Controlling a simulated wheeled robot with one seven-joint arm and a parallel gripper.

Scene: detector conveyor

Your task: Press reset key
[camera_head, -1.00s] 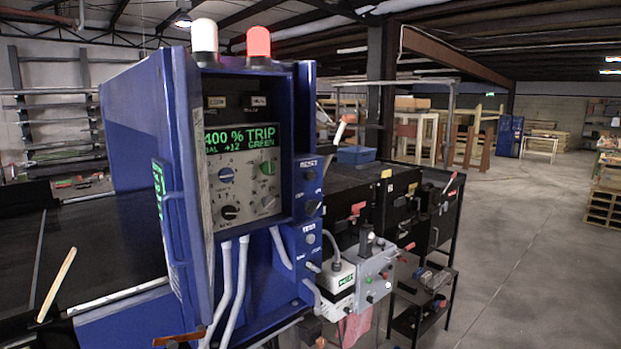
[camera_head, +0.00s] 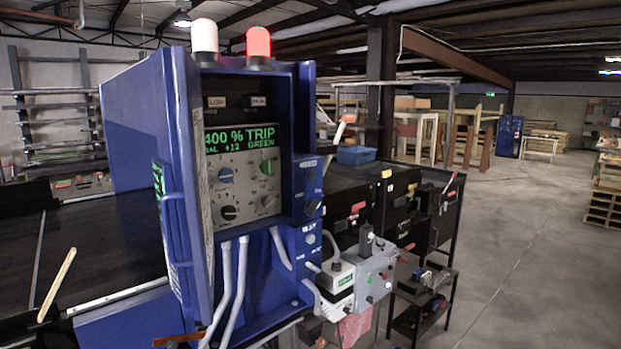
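A blue detector cabinet (camera_head: 135,120) stands at the left and centre. Its recessed panel (camera_head: 241,172) has a green display (camera_head: 240,138) reading "400 % TRIP", with "+12 GREEN" below. Several dials sit under the display, among them a black knob (camera_head: 229,212) and a green knob (camera_head: 267,168). A blue side box (camera_head: 308,190) on the cabinet's right edge carries small dark controls; a second blue box (camera_head: 308,245) is below it. Their small labels are too blurred to read, so I cannot tell for certain which control is the reset key. My gripper is not in view.
A white lamp (camera_head: 204,36) and a lit red lamp (camera_head: 258,42) top the cabinet. A dark conveyor belt (camera_head: 95,245) runs at left. A grey control box (camera_head: 372,275) and black boxes (camera_head: 400,205) stand right of the cabinet. The concrete floor (camera_head: 535,270) at right is clear.

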